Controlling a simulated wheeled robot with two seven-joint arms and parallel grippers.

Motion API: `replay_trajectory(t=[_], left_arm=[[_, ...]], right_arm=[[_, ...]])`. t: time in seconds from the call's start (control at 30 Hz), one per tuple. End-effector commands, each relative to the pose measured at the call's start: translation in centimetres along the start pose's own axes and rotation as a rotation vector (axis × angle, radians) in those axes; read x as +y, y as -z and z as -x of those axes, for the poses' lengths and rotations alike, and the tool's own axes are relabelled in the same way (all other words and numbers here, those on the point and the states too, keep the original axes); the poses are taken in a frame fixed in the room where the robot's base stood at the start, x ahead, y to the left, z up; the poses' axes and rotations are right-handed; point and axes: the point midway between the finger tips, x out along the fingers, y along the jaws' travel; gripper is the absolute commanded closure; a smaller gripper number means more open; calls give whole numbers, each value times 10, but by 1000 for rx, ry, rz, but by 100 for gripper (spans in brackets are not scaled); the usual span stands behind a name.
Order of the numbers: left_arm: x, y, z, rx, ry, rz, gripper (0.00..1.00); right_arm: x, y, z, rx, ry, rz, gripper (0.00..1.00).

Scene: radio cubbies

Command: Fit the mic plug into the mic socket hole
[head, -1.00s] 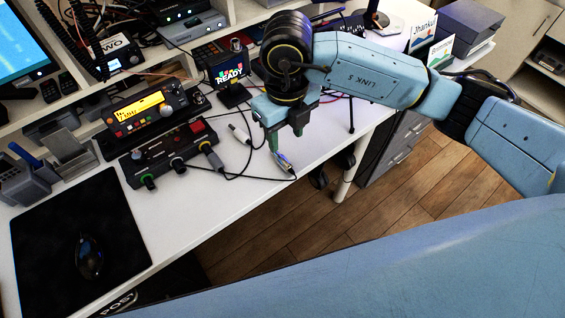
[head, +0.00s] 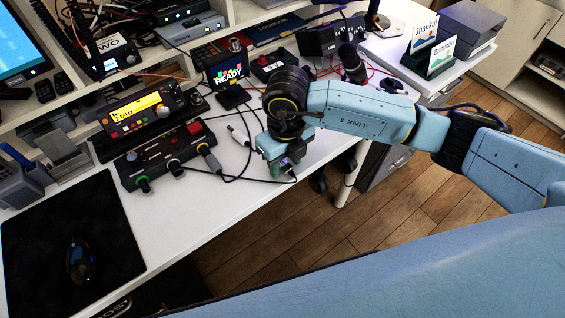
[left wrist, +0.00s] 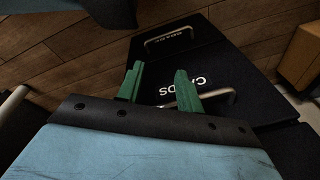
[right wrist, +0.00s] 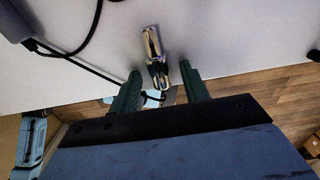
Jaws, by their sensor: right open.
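A metallic plug (right wrist: 154,52) with a dark cable lies near the table's front edge. In the right wrist view it sits between and just beyond the fingertips of my right gripper (right wrist: 158,80), which is open. In the head view my right gripper (head: 277,168) points down over the plug, and the plug (head: 288,166) is mostly hidden. A black control box (head: 165,150) with front sockets stands to the left. I cannot read which socket is mic. My left gripper (left wrist: 158,85) is open and empty.
A white plug (head: 238,135) lies between the box and my right gripper, with loose black cables around it. A yellow-screen radio (head: 145,112) stands behind the box. A mouse mat (head: 70,250) lies front left. Drawers (left wrist: 190,60) face my left gripper.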

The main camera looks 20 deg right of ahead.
Motion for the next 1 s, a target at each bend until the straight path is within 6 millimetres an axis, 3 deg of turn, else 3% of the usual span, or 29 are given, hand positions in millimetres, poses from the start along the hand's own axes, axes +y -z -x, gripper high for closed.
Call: replay_trajectory(t=[0.2, 0.53, 1.0], left_arm=[[0, 0, 0, 0, 0, 0, 64], [0, 0, 0, 1, 0, 0, 64], [0, 1, 0, 1, 0, -1, 64]], right_arm=[[0, 0, 0, 0, 0, 0, 56], [0, 0, 0, 0, 0, 0, 99], [0, 0, 0, 0, 0, 0, 100]])
